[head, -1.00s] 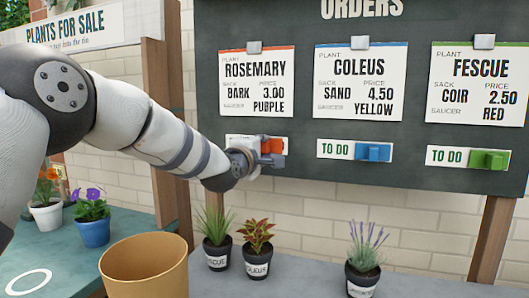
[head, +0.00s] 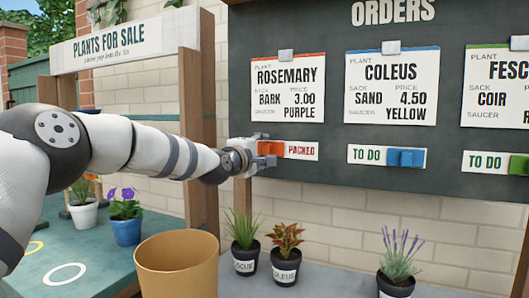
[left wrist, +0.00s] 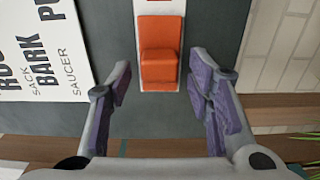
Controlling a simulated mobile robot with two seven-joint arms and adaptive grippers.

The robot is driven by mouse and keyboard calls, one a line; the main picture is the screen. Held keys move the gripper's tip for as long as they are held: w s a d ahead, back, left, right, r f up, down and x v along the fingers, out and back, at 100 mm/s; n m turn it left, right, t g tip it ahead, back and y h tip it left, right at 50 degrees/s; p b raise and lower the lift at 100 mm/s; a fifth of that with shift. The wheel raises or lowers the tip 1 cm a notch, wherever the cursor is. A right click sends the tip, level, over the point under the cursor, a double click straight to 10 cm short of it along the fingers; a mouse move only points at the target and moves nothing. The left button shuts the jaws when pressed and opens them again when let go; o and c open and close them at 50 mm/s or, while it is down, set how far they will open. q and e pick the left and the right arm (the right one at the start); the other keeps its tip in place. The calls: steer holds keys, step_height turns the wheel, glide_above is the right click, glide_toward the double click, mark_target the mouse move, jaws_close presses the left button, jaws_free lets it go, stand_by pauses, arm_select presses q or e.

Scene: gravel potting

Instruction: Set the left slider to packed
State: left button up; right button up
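The left slider's orange knob (head: 271,148) is at the left end of its strip below the ROSEMARY card. The word PACKED (head: 301,150) shows to its right. My left gripper (head: 262,149) is at the knob in the head view. In the left wrist view the orange knob (left wrist: 160,55) lies between the two purple-padded fingers of my left gripper (left wrist: 160,78). The fingers are wide apart, with a gap to the knob on each side. My right gripper is not in view.
The blue slider (head: 405,158) and green slider (head: 519,164) both show TO DO. Several potted plants, including a coleus (head: 286,255), stand on the grey bench below the board.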

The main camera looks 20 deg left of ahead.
arm_select(q)
steer(key=shift+d, duration=0.15)
steer(key=shift+s, duration=0.2)
steer(key=s, duration=1.1)
steer(key=shift+s+a, duration=0.2)
steer(key=shift+s, duration=0.15)
